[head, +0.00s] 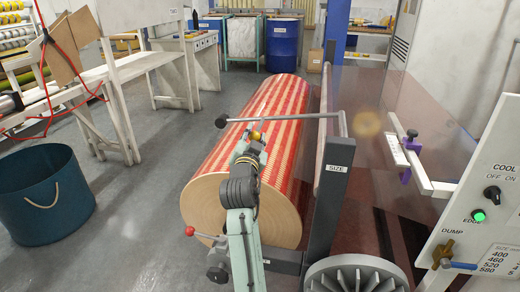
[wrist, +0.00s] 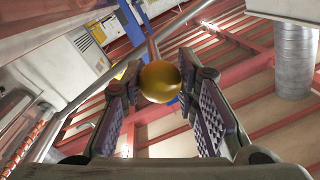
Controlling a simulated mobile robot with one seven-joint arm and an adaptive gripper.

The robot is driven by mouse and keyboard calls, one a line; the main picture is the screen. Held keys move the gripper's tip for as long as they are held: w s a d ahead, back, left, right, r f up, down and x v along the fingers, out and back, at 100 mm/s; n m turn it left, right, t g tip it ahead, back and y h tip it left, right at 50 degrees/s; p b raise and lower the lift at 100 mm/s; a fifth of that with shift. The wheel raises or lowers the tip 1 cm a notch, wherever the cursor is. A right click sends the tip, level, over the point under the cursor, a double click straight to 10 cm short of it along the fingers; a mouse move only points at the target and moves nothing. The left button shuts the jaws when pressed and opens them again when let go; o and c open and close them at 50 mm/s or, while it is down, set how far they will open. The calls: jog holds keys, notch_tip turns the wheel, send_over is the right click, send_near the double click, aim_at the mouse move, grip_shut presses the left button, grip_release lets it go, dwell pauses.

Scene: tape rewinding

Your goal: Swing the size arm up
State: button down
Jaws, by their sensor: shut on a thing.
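My gripper (wrist: 160,92) is closed around a gold ball knob (wrist: 159,82), with a finger on each side of it in the wrist view. In the head view the gold knob (head: 256,135) shows small at the top of my gripper, in front of the striped roll. A dark upright post with a SIZE label (head: 336,169) stands right of the roll. A thin grey rod (head: 285,118) with a black end runs level across above the roll, near the post's top. How the gold knob joins the size arm is hidden.
The large red-and-cream striped roll (head: 278,112) lies close behind my gripper. A red ball-ended lever (head: 190,231) is at lower left. A clear panel (head: 375,100) and a control panel (head: 492,185) are at right. A blue-green bin (head: 45,195) stands on the open floor at left.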

jog(key=r+m, duration=0.1)
jog(key=r, duration=0.2)
jog(key=r+m+p, duration=0.1)
jog(key=r+m, duration=0.1)
jog(key=r, duration=0.2)
jog(key=r+m+p, duration=0.1)
jog(key=r+m, duration=0.1)
jog(key=r, duration=0.2)
jog(key=shift+s+d+r+t+h, duration=0.1)
jog(key=shift+d+r+t+h, duration=0.05)
jog(key=shift+d+t+h, duration=0.2)
jog(key=shift+d+r+m, duration=0.3)
jog(key=shift+r+m, duration=0.4)
jog(key=shift+r, duration=0.2)
jog(key=shift+r, duration=0.15)
jog(key=c, duration=1.3)
grip_release()
jog(key=shift+o, duration=0.4)
jog(key=shift+f, duration=0.2)
jog(key=s+f, duration=0.1)
jog(key=s, duration=1.1)
jog(key=shift+a, duration=0.4)
